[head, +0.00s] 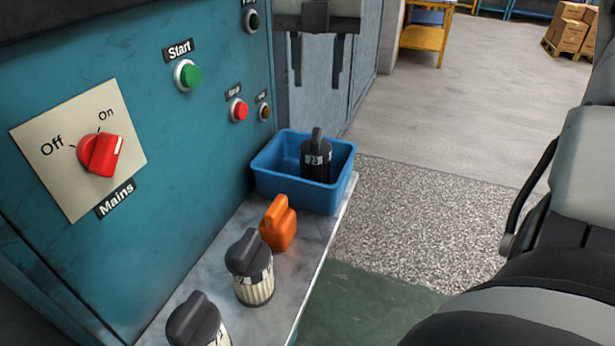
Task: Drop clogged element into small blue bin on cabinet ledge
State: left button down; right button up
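The small blue bin (275,178) stands at the far end of the grey cabinet ledge (287,277). A dark element with a black handle cap (316,155) and a white label stands upright inside the bin, its lower part hidden by the bin wall. My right gripper (316,85) hangs above the bin, its two dark fingers apart and empty, with the element's handle below them and a visible gap between. Two elements with black caps and pale pleated bodies stand on the ledge, one in the middle (251,272) and one nearer (199,322), cut by the frame. My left gripper is out of view.
An orange handled piece (279,224) stands on the ledge just in front of the bin. The teal cabinet panel (150,235) rises along the left, with a red mains switch (100,154) and a green start button (187,75). Open floor (410,215) lies right of the ledge.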

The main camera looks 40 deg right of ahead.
notch_tip(320, 180, up, 10)
jog(key=shift+f, duration=0.25)
jog(key=shift+s, duration=0.1)
dwell(0.4)
